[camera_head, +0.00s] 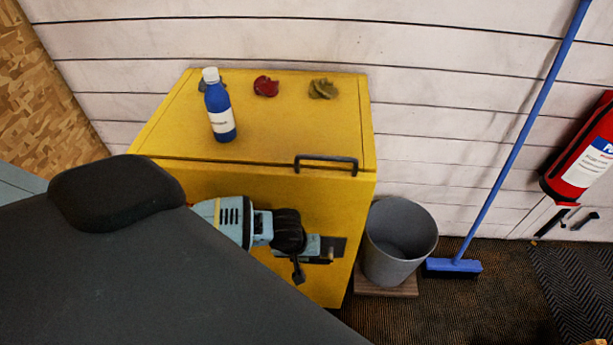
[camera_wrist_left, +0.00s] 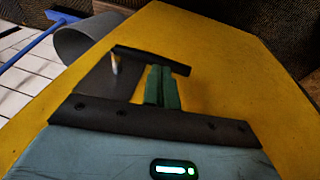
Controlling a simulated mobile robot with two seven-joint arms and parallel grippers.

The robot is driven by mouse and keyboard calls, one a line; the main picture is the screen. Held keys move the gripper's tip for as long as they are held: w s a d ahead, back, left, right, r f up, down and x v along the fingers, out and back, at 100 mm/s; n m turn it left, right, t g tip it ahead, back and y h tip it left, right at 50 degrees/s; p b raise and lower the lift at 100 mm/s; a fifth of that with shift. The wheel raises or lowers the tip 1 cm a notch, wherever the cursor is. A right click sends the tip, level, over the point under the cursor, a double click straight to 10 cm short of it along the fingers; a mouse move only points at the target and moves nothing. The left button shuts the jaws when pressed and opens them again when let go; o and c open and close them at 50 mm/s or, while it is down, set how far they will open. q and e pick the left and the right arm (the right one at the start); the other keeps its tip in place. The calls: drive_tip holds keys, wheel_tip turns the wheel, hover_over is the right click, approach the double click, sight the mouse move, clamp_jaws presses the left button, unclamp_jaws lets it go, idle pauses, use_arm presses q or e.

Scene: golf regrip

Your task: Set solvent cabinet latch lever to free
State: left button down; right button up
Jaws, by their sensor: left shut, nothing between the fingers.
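The yellow solvent cabinet (camera_head: 240,195) stands against the white wall, its front partly hidden by my left arm. A dark latch plate (camera_head: 338,244) is on the lower right of its front; it also shows in the left wrist view (camera_wrist_left: 98,84). A black bar, which looks like the latch lever (camera_wrist_left: 150,59), lies across the plate beside a small pale pin (camera_wrist_left: 115,64). My left gripper (camera_wrist_left: 162,70) is shut and empty, its green fingers at the bar. Whether they touch it I cannot tell. In the head view the left gripper (camera_head: 318,246) is at the plate. My right gripper is not in view.
A blue bottle (camera_head: 219,108), a red lump (camera_head: 266,86) and an olive lump (camera_head: 323,89) are on the cabinet top. A black handle (camera_head: 326,159) is at the front top edge. A grey bucket (camera_head: 400,243), blue broom (camera_head: 453,267) and fire extinguisher (camera_head: 585,160) are to the right.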

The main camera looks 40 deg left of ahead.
use_arm(q)
drive_tip(key=shift+x, duration=0.9)
drive_tip(key=shift+f, duration=0.15)
drive_tip(key=shift+w, duration=0.1)
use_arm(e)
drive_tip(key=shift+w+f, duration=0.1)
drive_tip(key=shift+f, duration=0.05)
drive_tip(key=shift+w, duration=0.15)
use_arm(q)
drive_tip(key=shift+f, duration=0.15)
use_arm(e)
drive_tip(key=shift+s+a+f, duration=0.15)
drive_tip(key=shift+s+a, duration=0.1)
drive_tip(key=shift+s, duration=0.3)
